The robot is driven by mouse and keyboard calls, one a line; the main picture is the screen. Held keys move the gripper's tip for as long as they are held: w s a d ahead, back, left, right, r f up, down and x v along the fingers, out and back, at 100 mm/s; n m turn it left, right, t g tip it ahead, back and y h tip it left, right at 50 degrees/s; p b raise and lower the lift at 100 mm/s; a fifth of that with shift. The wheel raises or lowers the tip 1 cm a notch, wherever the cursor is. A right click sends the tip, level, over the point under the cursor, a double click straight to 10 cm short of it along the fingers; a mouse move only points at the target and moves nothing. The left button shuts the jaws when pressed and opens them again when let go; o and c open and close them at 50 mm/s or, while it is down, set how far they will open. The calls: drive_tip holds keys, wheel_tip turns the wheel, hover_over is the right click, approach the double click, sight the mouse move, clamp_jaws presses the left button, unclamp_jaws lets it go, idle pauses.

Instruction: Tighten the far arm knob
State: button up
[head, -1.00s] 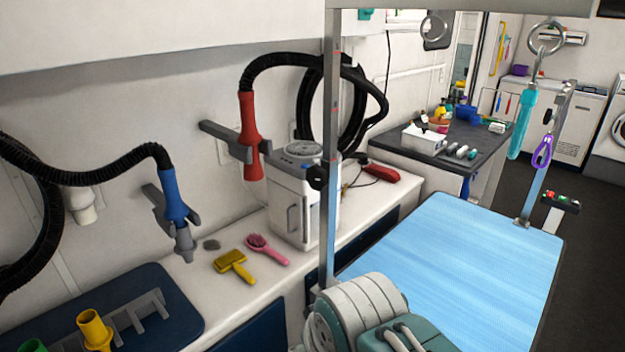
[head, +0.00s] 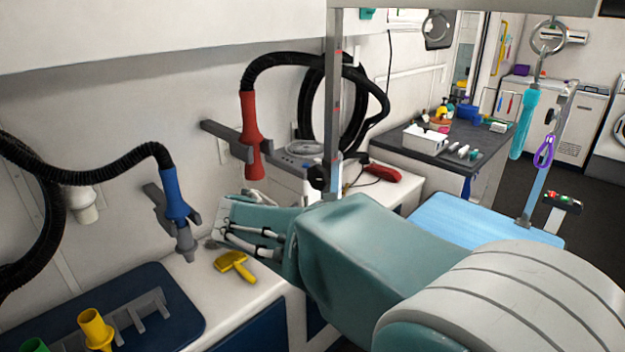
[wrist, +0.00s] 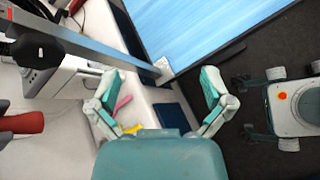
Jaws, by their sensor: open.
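The far arm's slanted metal post (head: 536,195) stands at the far right corner of the blue grooming table (head: 450,217). The near post (head: 333,110) rises at the table's left side, with a black knob (head: 318,177) just above my arm. In the wrist view, a black knob (wrist: 38,51) on a grey post (wrist: 90,42) is at the upper left, apart from my fingers. My gripper (wrist: 158,84) is open with nothing between its pads. My arm hides much of the table.
A yellow brush (head: 235,265) lies on the white counter (head: 250,300). Red (head: 250,130) and blue (head: 174,195) dryer nozzles hang on the wall. A teal strap (head: 522,125) and purple loop (head: 544,152) hang near the far post.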

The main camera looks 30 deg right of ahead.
drive_tip(key=w+n+t+h, duration=0.1)
drive_tip(key=w+n+h, duration=0.25)
drive_tip(key=w, duration=0.35)
drive_tip(key=n+t+h, duration=0.2)
drive_tip(key=n+t, duration=0.1)
drive_tip(key=n, duration=0.2)
approach(315, 181)
drive_tip(key=x, duration=1.1)
drive_tip(key=shift+c, duration=0.3)
drive_tip(key=c, duration=0.7)
